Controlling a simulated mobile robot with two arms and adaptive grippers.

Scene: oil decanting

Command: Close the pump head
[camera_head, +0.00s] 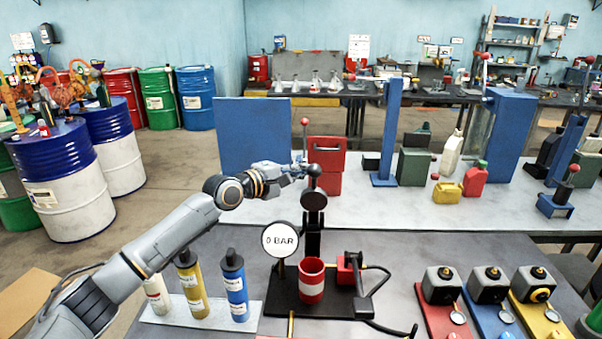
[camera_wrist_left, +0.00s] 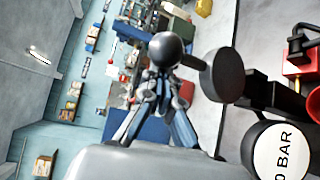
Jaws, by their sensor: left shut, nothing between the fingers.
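The pump head is a black round disc (camera_head: 314,200) with a black ball knob (camera_head: 314,170) above it. It stands upright on a black post behind the red cup (camera_head: 312,282), with its flat face toward the head camera. My left gripper (camera_head: 296,170) is shut and empty, close to the left of the ball knob. In the left wrist view the knob (camera_wrist_left: 167,48) is just beyond the gripper's fingertips (camera_wrist_left: 163,82), and the disc (camera_wrist_left: 222,75) is to the right. I cannot tell whether the fingers touch the knob. My right gripper is not in view.
A round "0 BAR" gauge (camera_head: 280,239) stands left of the cup on the black base. Yellow, blue and white bottles stand on a white tray (camera_head: 205,325) at front left. A red box (camera_head: 348,268) with a hose is to the right.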

